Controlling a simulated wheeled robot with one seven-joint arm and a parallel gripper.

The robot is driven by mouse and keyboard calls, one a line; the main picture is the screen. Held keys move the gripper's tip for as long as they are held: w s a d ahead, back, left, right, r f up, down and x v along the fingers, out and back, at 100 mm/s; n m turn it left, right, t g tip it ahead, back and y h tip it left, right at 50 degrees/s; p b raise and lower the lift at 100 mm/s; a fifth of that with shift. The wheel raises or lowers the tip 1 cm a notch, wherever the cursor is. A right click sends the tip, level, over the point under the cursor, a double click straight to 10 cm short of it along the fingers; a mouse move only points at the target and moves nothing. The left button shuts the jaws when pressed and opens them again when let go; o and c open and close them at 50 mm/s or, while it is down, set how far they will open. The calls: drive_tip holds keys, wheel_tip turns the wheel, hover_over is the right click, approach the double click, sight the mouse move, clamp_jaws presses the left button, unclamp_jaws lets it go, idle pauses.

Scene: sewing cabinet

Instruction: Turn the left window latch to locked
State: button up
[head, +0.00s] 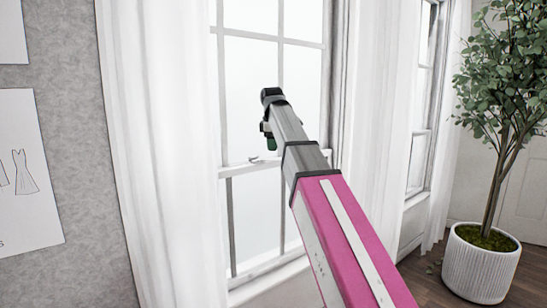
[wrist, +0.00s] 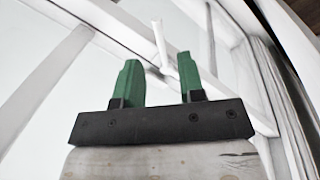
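The left window (head: 252,75) has a white frame with a horizontal meeting rail across its middle. A small white window latch (head: 262,159) sits on that rail in the head view. In the wrist view the latch (wrist: 160,45) shows as a thin white lever on the rail, just beyond the gap between my fingers. My gripper (wrist: 159,66) has two green fingers spread apart with nothing held between them. In the head view my gripper (head: 269,134) is in front of the window, just above the rail. I cannot tell whether a finger touches the lever.
White curtains (head: 165,150) hang on the left side of the window, and another curtain (head: 372,110) hangs to its right. A second window (head: 420,95) is farther right. A potted tree (head: 482,262) stands on the floor at the far right.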

sight(273, 160)
drive_tip(key=shift+w+f, duration=0.25)
drive_tip(key=shift+f, duration=1.05)
drive_tip(key=shift+w+f, duration=0.25)
drive_tip(key=shift+f, duration=1.05)
drive_tip(key=shift+c, duration=0.3)
clamp_jaws()
